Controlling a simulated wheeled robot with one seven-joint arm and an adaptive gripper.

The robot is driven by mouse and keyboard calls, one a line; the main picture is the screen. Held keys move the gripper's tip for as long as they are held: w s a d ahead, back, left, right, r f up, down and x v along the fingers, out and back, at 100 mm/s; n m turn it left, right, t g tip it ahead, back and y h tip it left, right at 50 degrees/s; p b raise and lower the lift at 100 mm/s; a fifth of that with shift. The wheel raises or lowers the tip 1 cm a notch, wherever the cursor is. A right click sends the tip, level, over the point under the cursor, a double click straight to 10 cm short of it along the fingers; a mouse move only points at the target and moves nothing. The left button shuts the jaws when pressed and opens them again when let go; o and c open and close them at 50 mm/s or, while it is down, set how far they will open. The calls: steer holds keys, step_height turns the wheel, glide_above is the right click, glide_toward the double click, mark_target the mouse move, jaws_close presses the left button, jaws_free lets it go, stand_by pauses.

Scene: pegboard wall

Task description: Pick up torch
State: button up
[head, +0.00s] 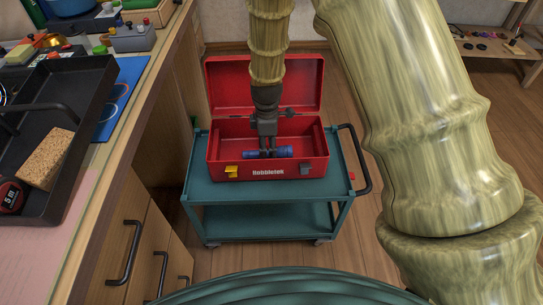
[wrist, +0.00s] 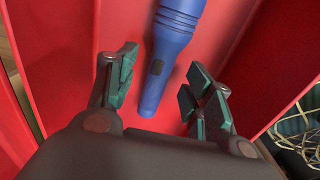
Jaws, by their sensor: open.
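The torch is a blue cylinder with a dark switch. In the head view the torch (head: 281,152) lies inside the open red toolbox (head: 280,173). In the wrist view the torch (wrist: 172,55) runs up the picture between the two fingers, with its wider end at the top edge. My gripper (head: 266,152) points down into the toolbox from above, at the torch's left and middle part. In the wrist view my gripper (wrist: 160,90) is open, one finger on each side of the torch, with gaps between them.
The toolbox stands on a teal cart (head: 262,194) with a black handle (head: 362,165). A wooden workbench with a black tray (head: 72,120) is on the left. A shelf (head: 490,45) stands at the back right. Wooden floor is free around the cart's right.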

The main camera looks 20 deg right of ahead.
steer(key=shift+f, duration=0.95)
jaws_close()
steer(key=shift+r, duration=0.1)
